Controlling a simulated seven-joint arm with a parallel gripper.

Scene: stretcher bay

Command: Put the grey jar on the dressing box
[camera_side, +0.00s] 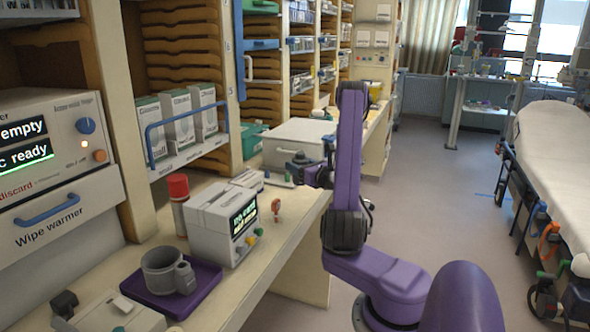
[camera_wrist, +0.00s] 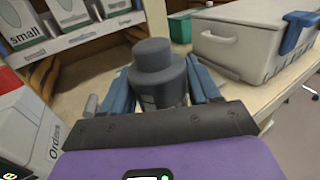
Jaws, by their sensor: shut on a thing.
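The grey jar (camera_wrist: 157,78) is a dark grey cylinder with a narrower round lid. In the wrist view it stands between the blue fingers of my gripper (camera_wrist: 160,88), which is shut on it. In the side view my gripper (camera_side: 305,174) holds the small dark jar (camera_side: 298,159) roughly upright above the far part of the counter, in front of a pale lidded box. That box (camera_side: 292,146) looks like the dressing box, though no label on it can be read. It also shows in the wrist view (camera_wrist: 232,50), beyond and right of the jar.
A white device (camera_side: 213,224) with a display and a red-capped bottle (camera_side: 179,204) stand on the counter (camera_side: 282,246). A grey mug (camera_side: 160,272) sits on a purple tray (camera_side: 205,284) nearer. A shelf of upright cartons (camera_side: 176,117) stands left.

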